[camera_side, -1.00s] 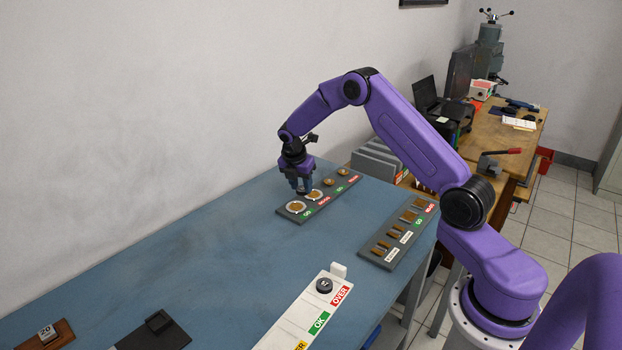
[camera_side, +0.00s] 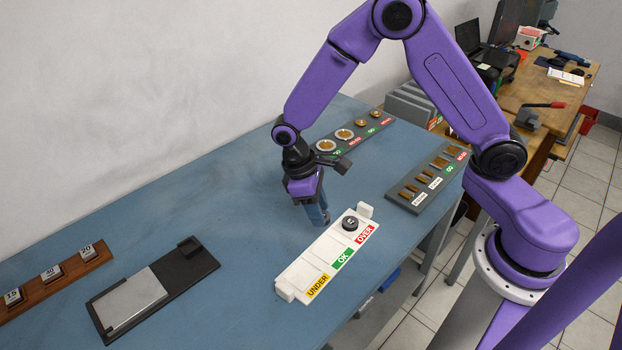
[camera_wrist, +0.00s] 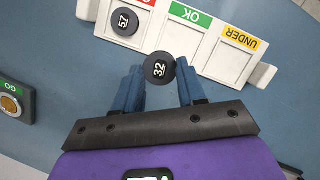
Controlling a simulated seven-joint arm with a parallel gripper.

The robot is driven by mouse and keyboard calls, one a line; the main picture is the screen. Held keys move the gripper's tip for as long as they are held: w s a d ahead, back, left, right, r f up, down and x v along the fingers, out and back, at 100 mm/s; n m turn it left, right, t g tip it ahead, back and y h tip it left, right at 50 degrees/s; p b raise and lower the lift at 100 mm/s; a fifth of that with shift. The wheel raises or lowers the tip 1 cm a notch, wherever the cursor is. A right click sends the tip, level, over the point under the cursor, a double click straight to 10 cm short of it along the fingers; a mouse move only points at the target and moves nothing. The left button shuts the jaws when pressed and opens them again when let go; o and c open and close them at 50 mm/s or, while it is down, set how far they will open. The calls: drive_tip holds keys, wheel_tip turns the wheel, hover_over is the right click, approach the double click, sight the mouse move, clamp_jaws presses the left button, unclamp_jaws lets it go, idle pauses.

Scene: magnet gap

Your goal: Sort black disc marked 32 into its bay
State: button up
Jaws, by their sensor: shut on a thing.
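My gripper (camera_wrist: 160,85) is shut on the black disc marked 32 (camera_wrist: 159,68), which sits between the blue fingertips in the wrist view. In the side view my gripper (camera_side: 318,218) is low over the blue table, just left of the white sorting tray (camera_side: 318,262); the disc is hidden there by the fingers. The tray has bays labelled UNDER (camera_side: 318,286), OK (camera_side: 342,259) and OVER (camera_side: 366,234). A black disc marked 57 (camera_wrist: 125,21) lies in the OVER bay. The OK and UNDER bays are empty.
A dark plate with a grey block (camera_side: 130,298) lies at the front left, beside a wooden rack of numbered blocks (camera_side: 50,275). Two dark gauge boards (camera_side: 432,183) (camera_side: 375,127) with brass parts lie at the back and right. Open blue table surrounds the tray's left side.

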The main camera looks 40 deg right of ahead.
drive_tip(key=s, duration=0.1)
drive_tip(key=s+a+m, duration=0.1)
drive_tip(key=s, duration=0.1)
drive_tip(key=shift+s+a+r+m, duration=0.15)
drive_tip(key=shift+s+m, duration=0.1)
drive_tip(key=shift+m, duration=0.05)
drive_tip(key=shift+f, duration=2.8)
drive_tip(key=shift+f, duration=0.2)
drive_tip(key=o, duration=1.2)
drive_tip(key=shift+c, duration=0.2)
drive_tip(key=c, duration=0.5)
drive_tip(key=shift+c, duration=0.2)
drive_tip(key=shift+r, duration=0.1)
